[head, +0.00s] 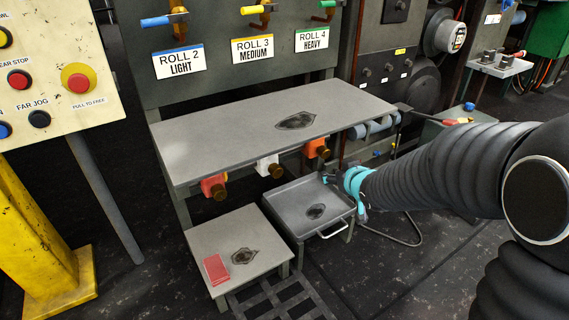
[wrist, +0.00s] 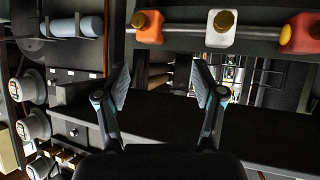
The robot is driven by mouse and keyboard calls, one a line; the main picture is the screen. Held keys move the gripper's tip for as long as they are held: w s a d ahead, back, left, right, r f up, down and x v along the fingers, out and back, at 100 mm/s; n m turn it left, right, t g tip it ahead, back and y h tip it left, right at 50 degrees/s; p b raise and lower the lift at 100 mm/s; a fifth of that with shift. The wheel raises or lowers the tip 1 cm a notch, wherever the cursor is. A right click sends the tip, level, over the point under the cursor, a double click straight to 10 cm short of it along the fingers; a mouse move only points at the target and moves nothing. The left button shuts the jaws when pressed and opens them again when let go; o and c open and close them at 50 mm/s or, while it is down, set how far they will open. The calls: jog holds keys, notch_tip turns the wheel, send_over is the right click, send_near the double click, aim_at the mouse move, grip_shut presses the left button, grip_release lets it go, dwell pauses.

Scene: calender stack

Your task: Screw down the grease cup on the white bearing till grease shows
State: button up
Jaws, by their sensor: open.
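The white bearing (head: 264,160) hangs under the front edge of the grey shelf, between a red bearing (head: 212,184) and an orange bearing (head: 313,146). Its brass grease cup (head: 276,170) faces outward. In the wrist view the white bearing (wrist: 219,38) and its cup (wrist: 225,20) are at the top, right of centre. No grease can be made out at it. My gripper (head: 345,192) is open and empty, right of the white bearing and apart from it, over the right side of the tray. In the wrist view its fingers (wrist: 162,85) are spread below the bearings.
A grey tray (head: 286,220) with a dark stain and a handle stands below the bearings. The grey shelf (head: 220,135) overhangs the bearings. A button panel (head: 50,110) stands at left.

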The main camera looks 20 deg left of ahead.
aim_at(278, 172)
jog(key=a+f+n+g+y, duration=0.1)
jog(key=a+f+n+y, duration=0.4)
jog(key=a, duration=0.7)
jog(key=w+a+f, duration=0.2)
jog(key=w+a, duration=0.1)
jog(key=w+a+f+m, duration=0.1)
jog(key=w+a+f, duration=0.1)
jog(key=w+a+f+m, duration=0.1)
jog(key=w+a+f, duration=0.1)
jog(key=w+a, duration=0.1)
jog(key=shift+w+a+f+h+b, duration=0.15)
jog(key=shift+w+a+h+b, duration=0.15)
jog(key=shift+h+b, duration=0.1)
jog(key=c, duration=1.1)
jog(key=shift+c, duration=0.2)
jog(key=shift+m+g+p, duration=0.3)
jog(key=shift+p, duration=0.35)
